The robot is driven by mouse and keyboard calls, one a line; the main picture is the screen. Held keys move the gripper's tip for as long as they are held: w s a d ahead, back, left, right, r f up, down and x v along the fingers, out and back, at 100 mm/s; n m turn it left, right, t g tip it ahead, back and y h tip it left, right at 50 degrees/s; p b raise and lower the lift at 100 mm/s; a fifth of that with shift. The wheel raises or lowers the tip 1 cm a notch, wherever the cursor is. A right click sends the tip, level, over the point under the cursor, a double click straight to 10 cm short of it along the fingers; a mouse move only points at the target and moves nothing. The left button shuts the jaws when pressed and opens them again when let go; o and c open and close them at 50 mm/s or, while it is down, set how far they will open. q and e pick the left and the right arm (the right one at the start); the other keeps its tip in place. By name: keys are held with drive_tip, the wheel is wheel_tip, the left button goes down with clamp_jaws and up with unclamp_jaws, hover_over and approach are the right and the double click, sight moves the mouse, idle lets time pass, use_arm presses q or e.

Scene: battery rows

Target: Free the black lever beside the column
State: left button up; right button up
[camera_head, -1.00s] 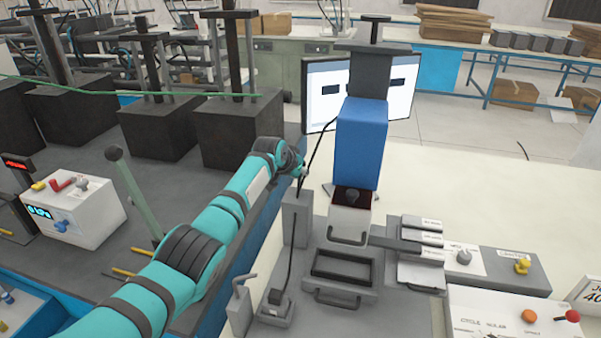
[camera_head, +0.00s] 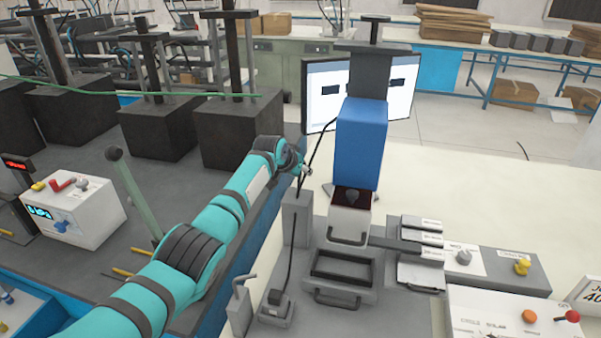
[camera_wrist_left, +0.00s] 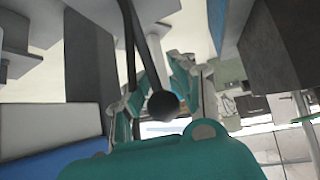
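The black lever (camera_head: 317,146) is a thin dark rod that slants beside the column (camera_head: 369,75), left of its blue block (camera_head: 361,140). My left gripper (camera_head: 303,169) is at the rod's left side, and its fingers are small and partly hidden there. In the left wrist view, a black rod with a ball end (camera_wrist_left: 163,104) hangs between the teal fingers of my left gripper (camera_wrist_left: 158,92). The fingers stand apart, with gaps beside the ball. I cannot tell whether either finger touches the rod. My right gripper is not in view.
A grey post (camera_head: 296,218) stands just below the gripper. A fixture with a handled tray (camera_head: 345,268) is in front of the column. A monitor (camera_head: 326,90) stands behind. A green-grey lever (camera_head: 135,190) rises left of my arm.

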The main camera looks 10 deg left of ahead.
use_arm(q)
drive_tip(key=o, duration=0.4)
drive_tip(key=shift+d, duration=0.1)
drive_tip(key=shift+o, duration=0.4)
drive_tip(key=shift+s+f, duration=0.1)
drive_tip(key=shift+f, duration=0.05)
drive_tip(key=v, duration=1.2)
drive_tip(key=shift+c, duration=0.2)
